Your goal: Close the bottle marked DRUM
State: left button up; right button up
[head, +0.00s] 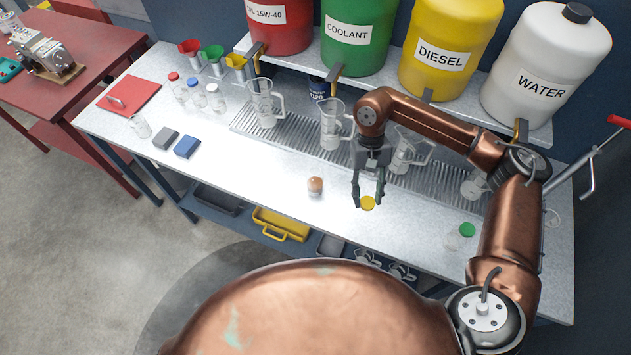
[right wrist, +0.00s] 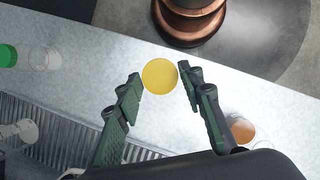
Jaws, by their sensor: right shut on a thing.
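My right gripper (head: 368,198) is shut on a round yellow cap (head: 368,203) over the front part of the bench. The cap sits between the fingertips in the right wrist view (right wrist: 160,76). A small bottle with an orange-brown top (head: 315,186) stands left of the gripper. A green cap (head: 467,230) and a small clear container (head: 453,241) are to its right. Three small bottles with red, blue and white caps (head: 195,92) stand at the back left, and a clear one (head: 141,127) near the left edge. I cannot read DRUM on any bottle. My left gripper is out of view.
Large containers, including COOLANT (head: 357,38) and DIESEL (head: 447,45), line the back shelf. Clear jugs (head: 332,125) stand at the drip grate (head: 290,135). Grey (head: 166,138) and blue (head: 188,147) blocks lie at left. The bench front (head: 240,180) is mostly clear.

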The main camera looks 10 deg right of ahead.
aim_at(314, 177)
jog(key=z, duration=1.2)
jog(key=k, duration=0.5)
jog(key=u, duration=0.2)
